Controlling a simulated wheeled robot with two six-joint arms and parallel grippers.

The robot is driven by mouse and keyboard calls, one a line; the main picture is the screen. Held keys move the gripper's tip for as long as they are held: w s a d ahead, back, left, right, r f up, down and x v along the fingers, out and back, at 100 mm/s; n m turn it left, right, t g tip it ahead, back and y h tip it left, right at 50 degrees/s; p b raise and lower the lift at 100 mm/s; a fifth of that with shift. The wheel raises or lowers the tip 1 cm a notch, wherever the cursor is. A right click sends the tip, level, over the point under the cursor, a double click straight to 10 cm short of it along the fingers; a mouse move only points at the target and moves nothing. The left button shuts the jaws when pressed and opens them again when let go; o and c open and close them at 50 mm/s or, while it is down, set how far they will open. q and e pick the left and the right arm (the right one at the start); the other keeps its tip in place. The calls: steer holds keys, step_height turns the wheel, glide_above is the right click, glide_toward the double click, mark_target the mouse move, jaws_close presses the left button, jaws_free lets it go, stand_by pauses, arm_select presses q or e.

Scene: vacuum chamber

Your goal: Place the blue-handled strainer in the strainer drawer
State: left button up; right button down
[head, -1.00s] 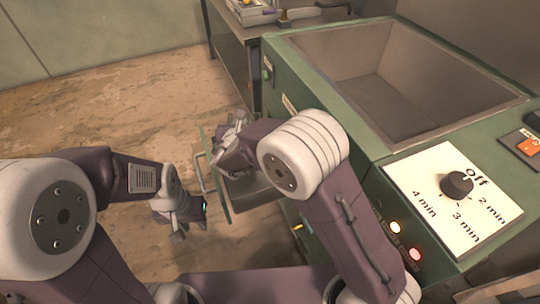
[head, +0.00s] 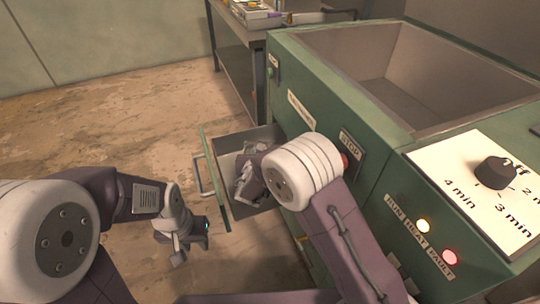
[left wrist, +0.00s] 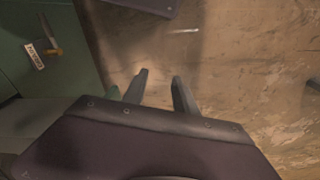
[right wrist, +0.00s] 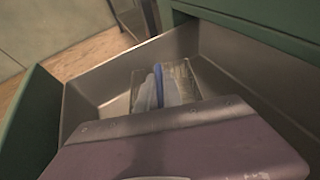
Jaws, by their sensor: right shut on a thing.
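The strainer drawer (head: 213,180) is pulled out from the green machine, and its grey inside is partly hidden by my right arm. My right gripper (head: 246,178) is over or inside the drawer. In the right wrist view, my right gripper (right wrist: 162,86) is shut on the strainer, whose blue handle (right wrist: 158,84) shows between the fingers. The metal drawer walls (right wrist: 95,85) surround it; whether the strainer touches the floor I cannot tell. My left gripper (head: 178,246) is left of the drawer in free air. In the left wrist view, its fingers (left wrist: 160,90) are apart and empty.
The green machine (head: 330,150) with an open basin (head: 400,85) stands at the right. It has a white dial panel (head: 480,185) and lit indicator lamps. A dark table (head: 235,45) is behind the drawer. The brown floor at left is clear.

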steer(key=shift+w+d, duration=0.15)
steer(key=shift+d, duration=0.15)
steer(key=d, duration=0.1)
steer(key=d+b, duration=0.1)
steer(key=w+d+b, duration=0.1)
steer(key=shift+d+f, duration=0.25)
steer(key=shift+d, duration=0.1)
steer(key=shift+a+f+b, duration=0.15)
steer(key=shift+f+b, duration=0.25)
steer(key=shift+f, duration=0.05)
steer(key=shift+r, duration=0.15)
steer(key=c, duration=1.5)
jaws_free()
